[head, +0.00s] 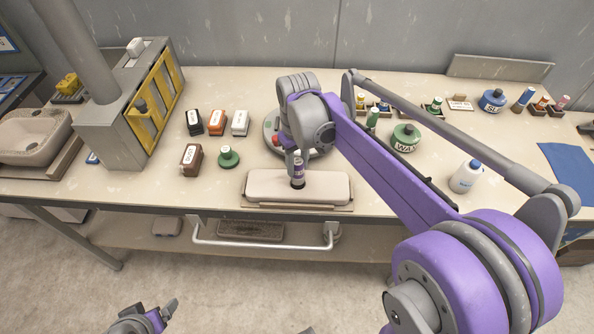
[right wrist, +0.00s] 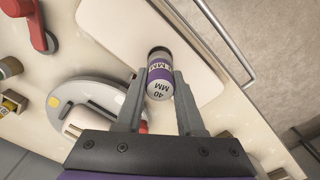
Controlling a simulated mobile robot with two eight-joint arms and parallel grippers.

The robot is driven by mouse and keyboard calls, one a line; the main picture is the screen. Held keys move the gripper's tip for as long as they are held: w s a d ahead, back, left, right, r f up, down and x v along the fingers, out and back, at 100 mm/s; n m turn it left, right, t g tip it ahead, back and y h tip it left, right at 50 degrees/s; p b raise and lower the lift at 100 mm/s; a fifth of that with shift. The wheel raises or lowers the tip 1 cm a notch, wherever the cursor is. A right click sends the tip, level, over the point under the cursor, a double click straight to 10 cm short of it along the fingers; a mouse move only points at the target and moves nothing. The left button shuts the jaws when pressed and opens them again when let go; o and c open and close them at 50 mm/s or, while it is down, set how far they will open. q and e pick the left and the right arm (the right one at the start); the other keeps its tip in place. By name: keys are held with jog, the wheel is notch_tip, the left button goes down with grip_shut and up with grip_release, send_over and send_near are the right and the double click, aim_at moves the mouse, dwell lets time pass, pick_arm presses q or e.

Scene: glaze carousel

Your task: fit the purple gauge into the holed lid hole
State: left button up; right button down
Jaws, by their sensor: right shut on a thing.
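The purple gauge (head: 298,172) is a small cylinder with a purple band, a pale label and a dark end. No hole shows in this slab, and I cannot make out the holed lid for sure. My left gripper (head: 150,315) is low at the bottom, away from the table.
A grey round turntable (head: 270,133) stands behind the slab, partly hidden by my right arm. Several labelled blocks (head: 216,122) and a green knobbed piece (head: 228,157) lie left of it. A green jar (head: 405,138) and white bottle (head: 466,177) stand right.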

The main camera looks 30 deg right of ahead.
aim_at(297, 172)
jog(key=shift+f, duration=1.5)
jog(key=shift+f, duration=0.2)
jog(key=c, duration=0.5)
grip_release()
jog(key=shift+r, duration=0.1)
